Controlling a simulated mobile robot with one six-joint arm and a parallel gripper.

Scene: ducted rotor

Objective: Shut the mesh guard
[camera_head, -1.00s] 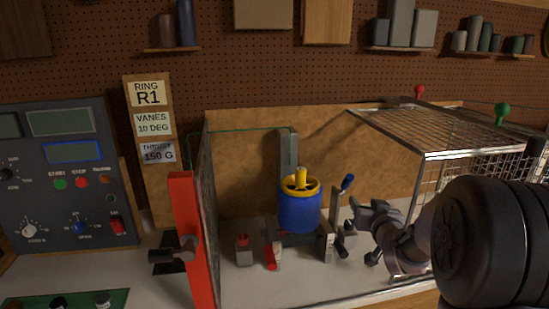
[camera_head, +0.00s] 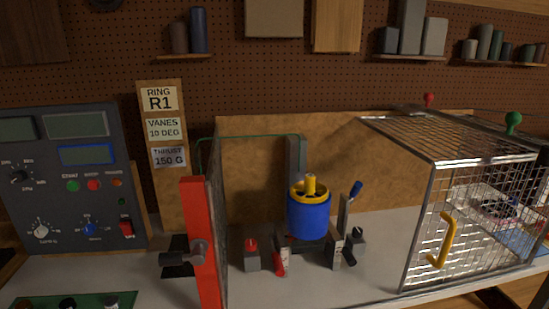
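The mesh guard (camera_head: 478,222) is a silver wire cage at the right of the head view. It stands to the right of the ducted rotor, clear of it, with a yellow handle (camera_head: 443,241) on its front face. The rotor (camera_head: 309,214) has a blue ring with a yellow top and stands uncovered in the middle of the bench. To its left is an upright panel with a red front edge (camera_head: 202,245), bearing a dark grey latch-like part (camera_head: 188,255). My gripper is out of view now.
A grey control panel (camera_head: 55,185) stands at the left, beside a sign board (camera_head: 162,140). Red (camera_head: 429,99) and green (camera_head: 513,121) knobs show above the guard.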

